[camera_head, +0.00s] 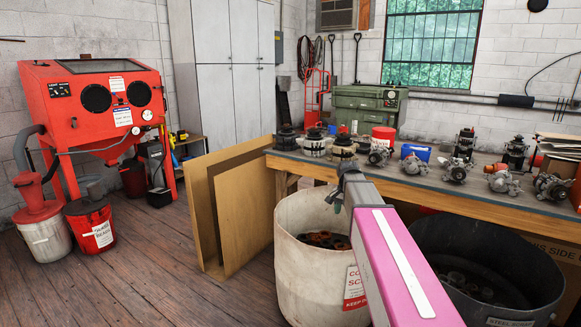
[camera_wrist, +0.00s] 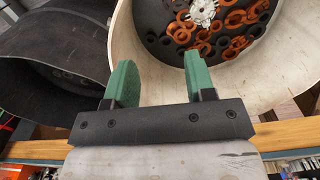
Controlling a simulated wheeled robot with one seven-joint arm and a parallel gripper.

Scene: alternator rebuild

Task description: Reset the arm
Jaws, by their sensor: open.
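My gripper (camera_wrist: 158,85) shows in the wrist view with its two green fingers apart and nothing between them. In the head view my pink arm reaches forward from the lower right, and its end is above the white scrap bin (camera_head: 303,275) at the workbench front. The wrist view shows the same white bin (camera_wrist: 135,25) beyond the fingers, with copper-coloured rings (camera_wrist: 235,20) and a silvery round part (camera_wrist: 203,11) inside. The fingertips are seen against the bin's rim and wall; their exact distance from it cannot be told.
A dark bin (camera_head: 535,305) stands right of the white bin. The workbench (camera_head: 420,187) behind carries several alternators and parts. Cardboard sheets (camera_head: 245,215) lean at the bench's left end. A red blasting cabinet (camera_head: 95,105) stands at left. The wooden floor (camera_head: 150,270) is clear at lower left.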

